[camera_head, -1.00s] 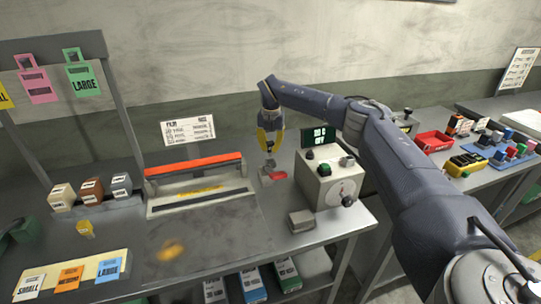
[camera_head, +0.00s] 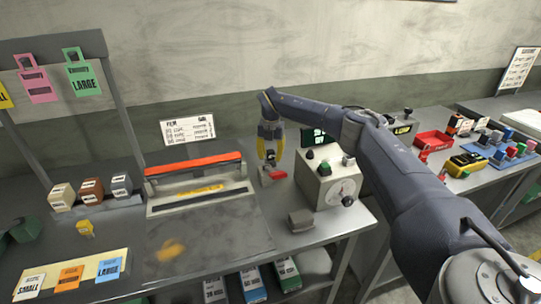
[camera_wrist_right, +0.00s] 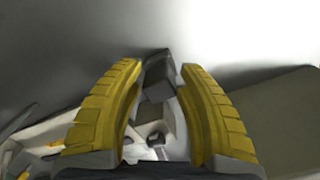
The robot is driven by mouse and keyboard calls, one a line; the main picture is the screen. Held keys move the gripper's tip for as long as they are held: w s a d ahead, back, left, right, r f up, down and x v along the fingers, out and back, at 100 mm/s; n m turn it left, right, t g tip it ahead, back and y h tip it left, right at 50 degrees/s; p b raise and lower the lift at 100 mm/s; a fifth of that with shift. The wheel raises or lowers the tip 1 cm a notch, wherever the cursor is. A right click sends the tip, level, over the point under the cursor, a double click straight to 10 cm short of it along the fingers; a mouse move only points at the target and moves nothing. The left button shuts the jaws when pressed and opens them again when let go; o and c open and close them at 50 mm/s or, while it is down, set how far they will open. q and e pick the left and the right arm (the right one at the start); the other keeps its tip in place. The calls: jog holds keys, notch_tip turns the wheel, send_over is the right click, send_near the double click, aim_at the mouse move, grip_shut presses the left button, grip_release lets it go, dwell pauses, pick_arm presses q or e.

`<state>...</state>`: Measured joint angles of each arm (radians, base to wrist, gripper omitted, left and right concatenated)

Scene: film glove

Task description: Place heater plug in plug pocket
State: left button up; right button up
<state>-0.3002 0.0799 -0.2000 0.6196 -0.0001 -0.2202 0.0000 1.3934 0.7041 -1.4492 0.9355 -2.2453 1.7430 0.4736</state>
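My right gripper (camera_head: 270,160) points down at the back of the bench, just left of the heater control box. Its yellow fingers look apart. A small dark grey piece shows between the fingers in the right wrist view (camera_wrist_right: 156,88), with a gap on the right side; I cannot tell whether it is the heater plug. Below the fingertips is a small grey and red item (camera_head: 279,175) on the bench. The control box (camera_head: 328,182) is beige with a dial and knobs. I cannot identify the plug pocket for certain. My left gripper is not in view.
The sealer with a red bar (camera_head: 193,164) stands left of the gripper. A small grey block (camera_head: 301,219) lies in front of the control box. A red tray (camera_head: 433,141) is on the right bench. The bench front (camera_head: 205,245) is mostly clear.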

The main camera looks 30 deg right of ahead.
aim_at(271, 152)
notch_tip(271, 152, up, 12)
jog(key=shift+s+r, duration=0.15)
jog(key=shift+s, duration=0.15)
dwell(0.6)
jog(key=shift+a, duration=0.1)
